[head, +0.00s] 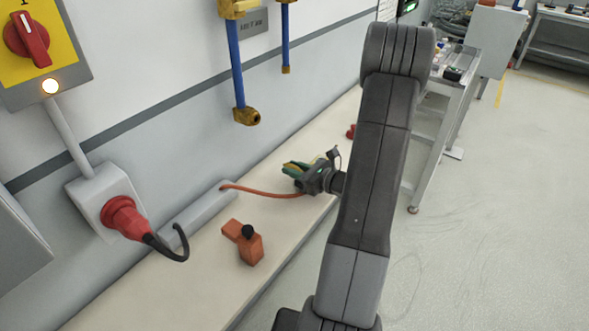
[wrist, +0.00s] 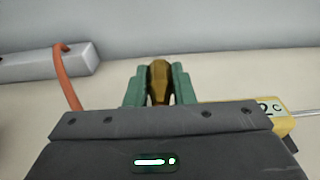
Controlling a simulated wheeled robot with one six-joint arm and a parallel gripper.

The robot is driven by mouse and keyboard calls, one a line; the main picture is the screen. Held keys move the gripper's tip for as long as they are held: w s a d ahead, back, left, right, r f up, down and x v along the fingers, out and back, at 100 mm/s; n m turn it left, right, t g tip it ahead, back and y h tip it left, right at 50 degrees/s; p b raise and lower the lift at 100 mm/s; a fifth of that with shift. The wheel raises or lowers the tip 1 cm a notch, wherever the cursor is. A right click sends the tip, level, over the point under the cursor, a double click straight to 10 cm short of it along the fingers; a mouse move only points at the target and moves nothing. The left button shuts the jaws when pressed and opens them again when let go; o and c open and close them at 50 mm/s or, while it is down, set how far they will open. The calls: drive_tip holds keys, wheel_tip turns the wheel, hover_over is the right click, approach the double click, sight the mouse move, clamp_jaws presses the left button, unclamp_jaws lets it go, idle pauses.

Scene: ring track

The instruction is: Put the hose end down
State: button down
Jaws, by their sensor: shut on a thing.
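My gripper (head: 287,168) is low over the pale bench, with its green fingers pointing toward the wall. In the wrist view the two fingers (wrist: 159,80) are shut on the brass hose end (wrist: 159,72), which sits between them. The orange hose (head: 262,192) runs from a grey block on the bench to my gripper; it also shows in the wrist view (wrist: 66,75), curving down behind my gripper's body. I cannot tell whether the hose end touches the bench. My gripper's body hides its lower part.
A grey block (head: 198,208) and an orange-red piece with a black knob (head: 243,241) are on the bench. Blue pipes (head: 236,65) with brass fittings hang on the wall. A red plug (head: 125,217) is in a wall socket. A yellow tag (wrist: 272,108) is right of my fingers.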

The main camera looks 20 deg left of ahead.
drive_tip(key=shift+f, duration=0.1)
drive_tip(key=shift+s+f+b, duration=0.1)
drive_tip(key=shift+f+b, duration=0.45)
drive_tip(key=shift+b, duration=0.15)
drive_tip(key=c, duration=1.2)
unclamp_jaws()
drive_tip(key=shift+s+f, duration=0.1)
drive_tip(key=shift+s, duration=0.1)
drive_tip(key=shift+c, duration=0.2)
drive_tip(key=shift+r+p, duration=0.45)
drive_tip(key=shift+p, duration=0.05)
drive_tip(key=v, duration=1.2)
drive_tip(key=shift+w+r+b, duration=0.25)
drive_tip(key=shift+w+b, duration=0.05)
drive_tip(key=shift+b, duration=0.1)
